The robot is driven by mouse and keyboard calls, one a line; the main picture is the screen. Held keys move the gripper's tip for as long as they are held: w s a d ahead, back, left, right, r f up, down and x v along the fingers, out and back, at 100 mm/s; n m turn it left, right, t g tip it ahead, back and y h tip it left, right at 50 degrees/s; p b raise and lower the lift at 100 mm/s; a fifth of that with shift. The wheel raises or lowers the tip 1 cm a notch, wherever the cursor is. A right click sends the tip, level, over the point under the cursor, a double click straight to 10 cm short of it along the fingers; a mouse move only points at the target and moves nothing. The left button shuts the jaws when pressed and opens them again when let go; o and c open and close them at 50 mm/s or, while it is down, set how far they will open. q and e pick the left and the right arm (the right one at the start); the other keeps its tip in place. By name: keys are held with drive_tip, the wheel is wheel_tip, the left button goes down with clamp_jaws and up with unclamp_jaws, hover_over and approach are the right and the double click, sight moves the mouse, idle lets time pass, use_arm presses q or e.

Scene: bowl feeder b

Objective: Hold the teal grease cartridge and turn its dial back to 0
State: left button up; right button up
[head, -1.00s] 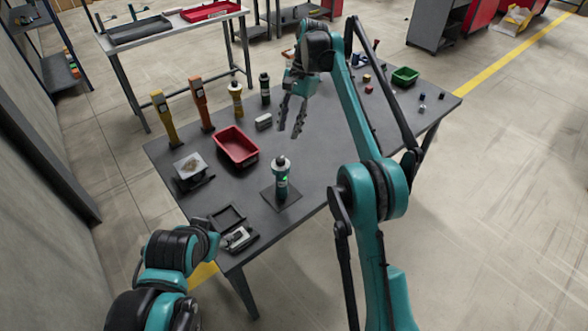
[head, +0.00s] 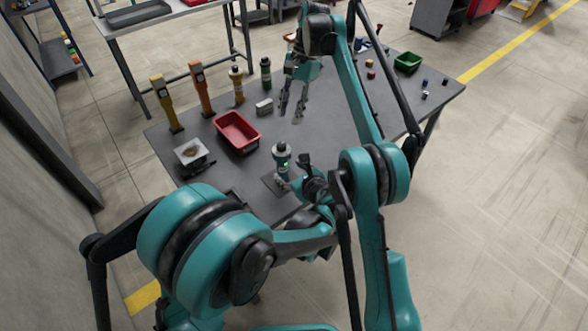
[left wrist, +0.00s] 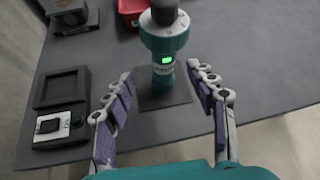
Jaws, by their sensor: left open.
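The teal grease cartridge (head: 281,158) stands upright on a dark square mat (head: 268,183) near the table's front edge. It also shows in the left wrist view (left wrist: 164,42), with a lit green window, a marked ring and a dark top. My left gripper (left wrist: 165,95) is open, its two fingers apart on either side of the space just in front of the cartridge and not touching it. In the head view my left gripper (head: 302,175) is beside the cartridge, partly hidden by its own arm. My right gripper (head: 292,108) hangs empty above the table behind the cartridge, fingers apart.
A red bin (head: 237,132) stands left of the cartridge, near a scale-like device (head: 193,154). Yellow (head: 165,103) and orange (head: 201,90) handheld tools and other bottles stand behind. A dark tray (left wrist: 62,88) and switch box (left wrist: 60,126) lie left of the mat. A green bin (head: 408,62) is far right.

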sight(285, 162)
use_arm(q)
drive_tip(key=shift+w+d+r+m+t+y, duration=0.2)
drive_tip(key=shift+m+t+y, duration=0.1)
drive_tip(key=shift+m, duration=0.15)
drive_tip(key=shift+w+d+r+m+t+y, duration=0.15)
drive_tip(key=shift+m+t+y, duration=0.15)
drive_tip(key=shift+m, duration=0.15)
drive_tip(key=x, duration=0.7)
drive_tip(key=shift+a+f, duration=0.1)
drive_tip(key=shift+f, duration=0.05)
